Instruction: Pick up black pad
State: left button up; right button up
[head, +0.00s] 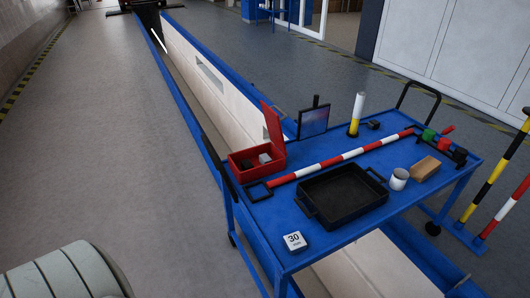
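No thing in view is clearly the black pad. A small black block (374,125) lies on the blue cart (265,215) near its far edge, beside a white and yellow cylinder (357,113); whether it is the pad I cannot tell. A shallow black tray (342,195) with handles sits at the middle of the cart top and looks empty. An open red box (257,157) at the cart's left holds small grey and dark items, too small to make out. Neither of my grippers is in view.
A red-white striped bar (340,160) lies across the cart behind the tray. A white "30" block (294,241), a cup (399,179), a brown block (425,168) and a small framed screen (313,121) are there too. The cart straddles a blue-edged pit (215,95).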

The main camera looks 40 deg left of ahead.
aim_at(246, 165)
jog(key=i+j+z, duration=0.15)
jog(key=j, duration=1.05)
jog(key=j+z, duration=0.15)
jog(key=j, duration=1.05)
jog(key=i, duration=0.05)
